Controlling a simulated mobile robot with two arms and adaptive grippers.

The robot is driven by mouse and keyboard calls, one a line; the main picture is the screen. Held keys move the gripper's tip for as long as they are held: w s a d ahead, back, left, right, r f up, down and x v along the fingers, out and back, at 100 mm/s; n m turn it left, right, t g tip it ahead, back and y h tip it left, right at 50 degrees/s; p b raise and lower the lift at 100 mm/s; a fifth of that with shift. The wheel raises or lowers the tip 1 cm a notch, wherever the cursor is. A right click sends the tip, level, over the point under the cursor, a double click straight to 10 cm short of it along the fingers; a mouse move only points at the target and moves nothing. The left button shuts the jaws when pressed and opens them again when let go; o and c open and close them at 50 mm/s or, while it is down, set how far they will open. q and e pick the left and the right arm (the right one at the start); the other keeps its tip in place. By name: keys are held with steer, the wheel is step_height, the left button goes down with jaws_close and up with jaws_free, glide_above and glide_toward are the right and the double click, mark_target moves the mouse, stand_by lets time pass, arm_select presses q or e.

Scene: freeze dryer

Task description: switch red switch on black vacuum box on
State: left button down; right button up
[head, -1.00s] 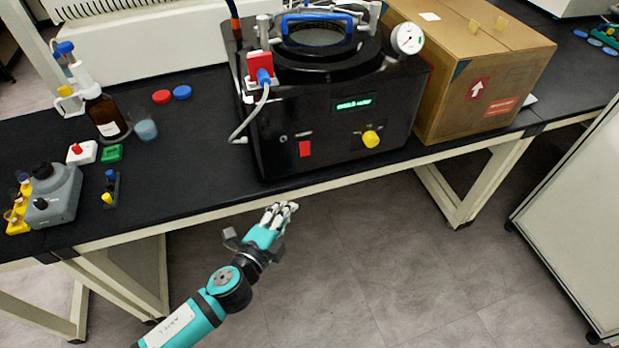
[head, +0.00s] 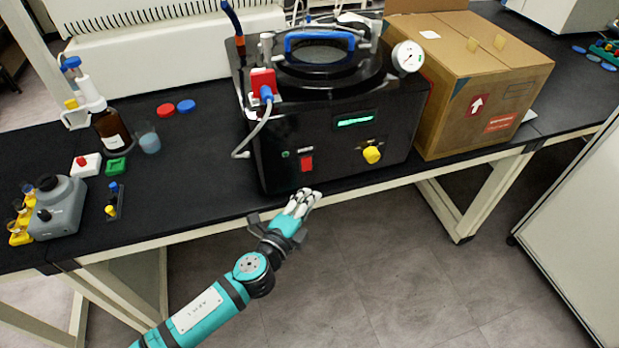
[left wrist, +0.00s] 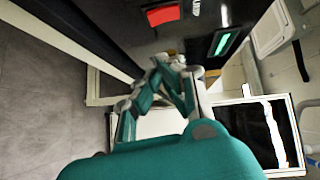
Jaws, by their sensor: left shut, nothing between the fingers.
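The black vacuum box (head: 335,150) stands on the black bench, with a lit green display (head: 355,120) and a yellow knob (head: 372,154) on its front. The red switch (head: 307,163) is low on the front face, left of the knob. It also shows in the left wrist view (left wrist: 163,15) near the top. My left gripper (head: 304,200) is shut and empty, in front of the bench edge just below the red switch, apart from it. In the left wrist view its fingers (left wrist: 172,68) are together. My right gripper is in neither view.
A cardboard box (head: 475,95) stands right of the vacuum box. The bench front left of the vacuum box is clear.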

mark_target(307, 164)
arm_select(q)
steer(key=w, duration=0.6)
steer(key=shift+w+d+f, duration=0.1)
steer(key=shift+w+f, duration=0.2)
steer(key=shift+f, duration=0.1)
steer(key=b, duration=0.1)
steer(key=f+b, duration=0.1)
steer(key=b, duration=0.1)
steer(key=shift+w+f+b, duration=0.1)
steer(key=shift+w+b, duration=0.15)
steer(key=shift+b, duration=0.05)
steer(key=shift+w+r+m+p, duration=0.1)
steer(key=shift+r+m+p, duration=0.2)
steer(key=shift+r+p, duration=0.2)
steer(key=shift+f, duration=0.1)
